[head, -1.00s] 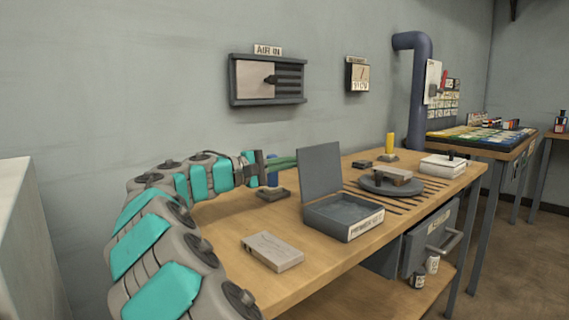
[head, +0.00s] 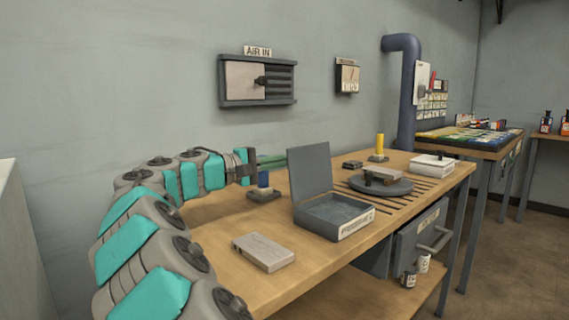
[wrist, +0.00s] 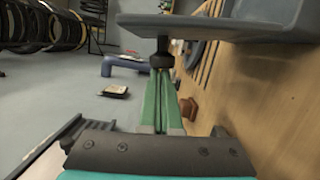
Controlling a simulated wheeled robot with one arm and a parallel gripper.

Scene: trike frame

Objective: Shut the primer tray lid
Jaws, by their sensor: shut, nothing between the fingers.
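The primer tray (head: 352,227) is a grey box with a white label on its front, standing on the wooden bench. Its lid (head: 309,169) stands up, open, at the back left edge of the tray. My gripper (head: 283,160) has green fingers, closed together with nothing between them, and is behind the lid near its left edge. The lid hides part of the fingertips in the head view. In the wrist view the gripper (wrist: 163,85) points forward, and a grey flat panel, likely the lid (wrist: 230,24), spans the top right near the fingertips. I cannot tell whether they touch.
A grey block (head: 262,252) lies at the bench front, left of the tray. A blue post on a dark base (head: 263,193) stands below my gripper. A dark turntable (head: 381,186), a white box (head: 431,165) and a yellow cylinder (head: 379,145) are to the right.

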